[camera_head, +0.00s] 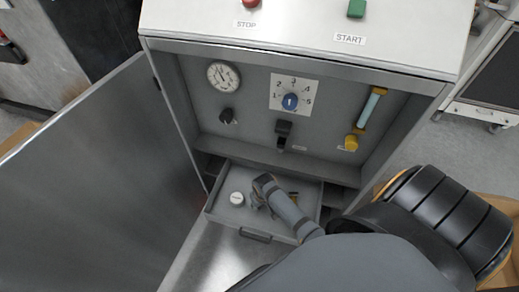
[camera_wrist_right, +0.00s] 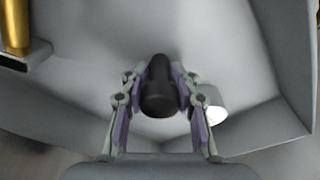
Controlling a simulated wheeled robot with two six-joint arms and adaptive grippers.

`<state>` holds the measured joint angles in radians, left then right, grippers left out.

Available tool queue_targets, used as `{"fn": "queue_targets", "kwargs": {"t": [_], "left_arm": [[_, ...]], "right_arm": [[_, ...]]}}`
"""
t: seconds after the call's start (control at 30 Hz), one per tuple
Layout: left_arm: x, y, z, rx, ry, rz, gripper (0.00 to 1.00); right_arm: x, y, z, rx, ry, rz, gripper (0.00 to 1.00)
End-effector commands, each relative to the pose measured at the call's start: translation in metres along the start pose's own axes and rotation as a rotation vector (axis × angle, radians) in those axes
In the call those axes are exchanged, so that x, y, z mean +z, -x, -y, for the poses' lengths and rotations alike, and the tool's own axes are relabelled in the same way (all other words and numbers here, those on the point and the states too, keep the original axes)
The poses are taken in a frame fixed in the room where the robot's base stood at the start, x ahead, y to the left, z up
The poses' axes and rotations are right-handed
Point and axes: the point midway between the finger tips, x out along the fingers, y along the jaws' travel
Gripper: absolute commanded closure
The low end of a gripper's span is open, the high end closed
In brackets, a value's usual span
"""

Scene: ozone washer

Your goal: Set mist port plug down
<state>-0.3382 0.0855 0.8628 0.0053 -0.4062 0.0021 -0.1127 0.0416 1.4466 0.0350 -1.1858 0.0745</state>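My right gripper (camera_head: 257,203) is low inside the open drawer (camera_head: 255,237) of the cabinet. In the right wrist view, its two fingers (camera_wrist_right: 160,80) close on either side of a black, rounded plug (camera_wrist_right: 158,98), which I take to be the mist port plug. The plug is close to the grey drawer floor; I cannot tell whether it touches it. In the head view the gripper hides the plug. My left gripper is not in view.
A white round piece (camera_head: 237,198) lies in the drawer, beside the gripper; it also shows in the right wrist view (camera_wrist_right: 212,103). A brass-coloured piece (camera_wrist_right: 16,28) is on the other side. The open cabinet door (camera_head: 95,185) stands at left. The control panel (camera_head: 250,110) is above the drawer.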

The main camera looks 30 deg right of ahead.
Motion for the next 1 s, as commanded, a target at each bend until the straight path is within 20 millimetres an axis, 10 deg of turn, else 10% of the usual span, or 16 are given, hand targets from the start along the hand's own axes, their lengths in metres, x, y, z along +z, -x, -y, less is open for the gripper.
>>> {"fn": "queue_targets", "kwargs": {"t": [0.17,0.5,1.0], "left_arm": [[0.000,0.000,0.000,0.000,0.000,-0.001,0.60],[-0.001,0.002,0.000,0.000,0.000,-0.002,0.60],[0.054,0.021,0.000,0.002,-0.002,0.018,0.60]], "right_arm": [[0.000,0.000,0.000,0.000,0.000,0.000,0.47],[-0.001,0.005,0.000,0.000,0.000,0.000,0.47],[-0.001,0.110,0.000,0.000,0.000,-0.001,0.47]]}}
